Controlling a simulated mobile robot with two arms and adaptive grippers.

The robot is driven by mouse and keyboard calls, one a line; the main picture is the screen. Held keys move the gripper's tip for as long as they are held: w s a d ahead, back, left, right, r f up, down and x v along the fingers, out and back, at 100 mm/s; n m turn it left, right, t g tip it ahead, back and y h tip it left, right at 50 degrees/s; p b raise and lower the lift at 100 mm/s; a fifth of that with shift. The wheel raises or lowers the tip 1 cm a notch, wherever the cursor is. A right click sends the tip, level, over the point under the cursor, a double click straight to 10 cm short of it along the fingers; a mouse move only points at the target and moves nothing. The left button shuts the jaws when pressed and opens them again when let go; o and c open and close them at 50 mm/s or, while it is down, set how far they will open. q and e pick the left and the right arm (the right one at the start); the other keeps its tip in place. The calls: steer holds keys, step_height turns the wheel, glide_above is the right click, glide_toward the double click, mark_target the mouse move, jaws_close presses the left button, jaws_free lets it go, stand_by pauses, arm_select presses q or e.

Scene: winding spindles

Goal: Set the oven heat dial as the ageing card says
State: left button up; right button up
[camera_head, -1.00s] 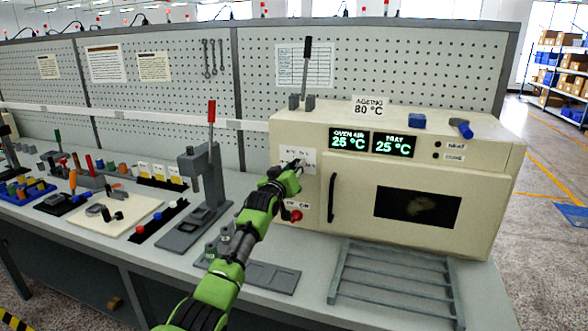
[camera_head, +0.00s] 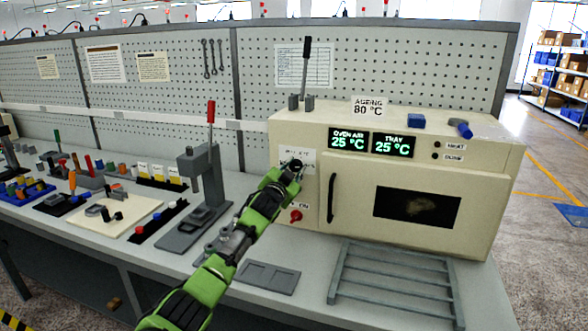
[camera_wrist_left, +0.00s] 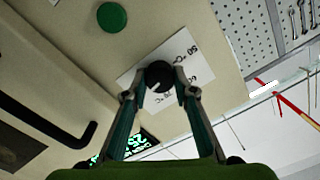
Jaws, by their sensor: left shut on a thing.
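The cream oven (camera_head: 420,190) stands on the bench. The ageing card (camera_head: 368,107) on its top reads "AGEING 80 °C". My left gripper (camera_head: 294,168) is at the oven's left front panel. In the left wrist view my left gripper (camera_wrist_left: 160,88) is shut on the black heat dial (camera_wrist_left: 159,73), one finger on each side. A white label (camera_wrist_left: 180,55) behind the dial carries temperature marks, one reading 80 °C; the dial's pointer setting is unclear. The oven air display (camera_head: 349,139) and tray display (camera_head: 393,145) both read 25 °C. My right gripper is not in view.
A red knob (camera_head: 296,215) sits below the dial, and a green button (camera_wrist_left: 112,17) shows in the wrist view. The oven door handle (camera_head: 332,197) is to the right. A wire rack (camera_head: 395,285) lies in front. A lever press (camera_head: 205,185) stands to the left.

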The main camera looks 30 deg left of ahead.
arm_select(q)
steer(key=shift+f+m, duration=0.2)
steer(key=shift+m, duration=0.9)
steer(key=o, duration=1.1)
steer(key=shift+r, duration=0.1)
steer(key=shift+v, duration=0.8)
steer(key=v, duration=1)
steer(key=shift+s+d, duration=0.1)
steer(key=shift+s, duration=0.1)
